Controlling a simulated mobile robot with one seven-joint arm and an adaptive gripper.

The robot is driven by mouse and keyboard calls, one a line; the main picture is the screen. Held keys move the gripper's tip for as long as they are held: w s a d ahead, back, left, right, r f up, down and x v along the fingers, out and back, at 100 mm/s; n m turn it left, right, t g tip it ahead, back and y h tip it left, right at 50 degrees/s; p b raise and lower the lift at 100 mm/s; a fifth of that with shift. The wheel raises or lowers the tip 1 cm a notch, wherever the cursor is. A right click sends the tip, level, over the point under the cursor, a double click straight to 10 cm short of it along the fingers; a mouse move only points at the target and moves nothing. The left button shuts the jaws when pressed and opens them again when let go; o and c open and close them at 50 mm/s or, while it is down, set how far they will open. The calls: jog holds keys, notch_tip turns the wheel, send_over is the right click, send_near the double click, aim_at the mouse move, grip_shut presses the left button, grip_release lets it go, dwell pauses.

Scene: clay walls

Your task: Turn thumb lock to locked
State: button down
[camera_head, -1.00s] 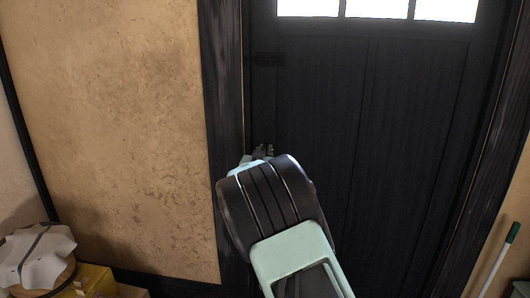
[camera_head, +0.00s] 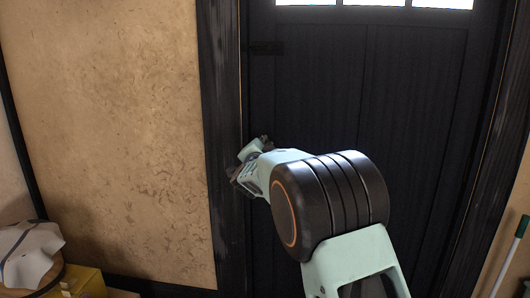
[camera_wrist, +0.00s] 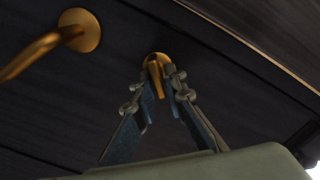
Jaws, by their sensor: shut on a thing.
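The brass thumb lock (camera_wrist: 159,80) sits on a round plate on the dark door (camera_head: 330,110). In the wrist view its tab points down and slightly to one side, between my fingers. My gripper (camera_wrist: 155,90) is shut on the thumb lock, a finger on each side of it. In the head view my gripper (camera_head: 246,165) is at the door's left edge, by the frame. The lock is hidden there, so I cannot tell from that view how far it is turned.
A brass door handle (camera_wrist: 45,48) with a round rose is left of the lock in the wrist view. The dark door frame (camera_head: 222,120) and clay wall (camera_head: 110,130) are on the left. A draped basket (camera_head: 30,255), a yellow box (camera_head: 85,282) and a green-tipped pole (camera_head: 510,255) stand low at the sides.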

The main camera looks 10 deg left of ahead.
jog(key=m+b, duration=0.4)
jog(key=m, duration=0.1)
jog(key=shift+d+f, duration=0.15)
jog(key=shift+f, duration=0.25)
jog(key=shift+m+b, duration=0.95)
jog(key=shift+m, duration=0.65)
jog(key=c, duration=2.1)
grip_release()
jog(key=shift+s, duration=0.1)
jog(key=s, duration=1.2)
jog(key=shift+a, duration=0.25)
